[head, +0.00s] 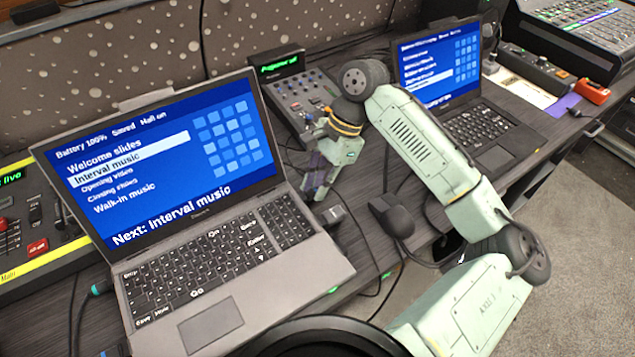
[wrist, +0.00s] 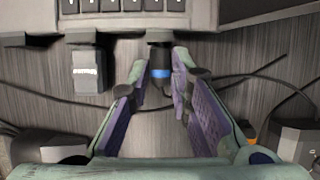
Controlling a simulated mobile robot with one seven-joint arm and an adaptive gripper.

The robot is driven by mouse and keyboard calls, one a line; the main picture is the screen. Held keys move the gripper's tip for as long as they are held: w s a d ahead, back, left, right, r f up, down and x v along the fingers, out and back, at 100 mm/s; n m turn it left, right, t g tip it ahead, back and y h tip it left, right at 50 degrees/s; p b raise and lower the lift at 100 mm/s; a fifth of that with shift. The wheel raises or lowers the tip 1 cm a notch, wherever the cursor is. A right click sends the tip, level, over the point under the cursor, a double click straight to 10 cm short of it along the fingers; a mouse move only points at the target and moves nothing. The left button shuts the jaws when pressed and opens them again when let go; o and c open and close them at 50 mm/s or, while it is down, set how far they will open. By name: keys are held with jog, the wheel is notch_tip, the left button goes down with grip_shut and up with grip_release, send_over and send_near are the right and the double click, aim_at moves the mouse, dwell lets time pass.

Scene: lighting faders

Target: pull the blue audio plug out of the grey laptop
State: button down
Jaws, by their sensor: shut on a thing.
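The grey laptop (head: 320,262) stands open on the dark desk with a blue slide list on its screen. Its side edge (wrist: 235,12) runs along the top of the wrist view. The blue audio plug (wrist: 160,73) has a black body and a blue band, and points at that edge. I cannot tell how deep its tip sits in the socket. My gripper (wrist: 158,82) is shut on the plug, one purple-padded finger on each side. In the head view my gripper (head: 318,178) is beside the laptop's right side and the plug cannot be made out.
Loose cables cross the desk. A black mouse (head: 395,217), a small mixer (head: 300,100) and a second, dark laptop (head: 440,62) are nearby. A yellow-edged console (head: 45,262) stands at left.

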aim_at(335, 187)
jog(key=shift+d, duration=0.1)
jog(key=shift+w+d+p, duration=0.45)
jog(key=shift+w+d, duration=0.2)
jog(key=shift+d, duration=0.2)
jog(key=shift+w+d+p, duration=0.4)
jog(key=shift+w+d, duration=0.25)
jog(key=shift+d, duration=0.2)
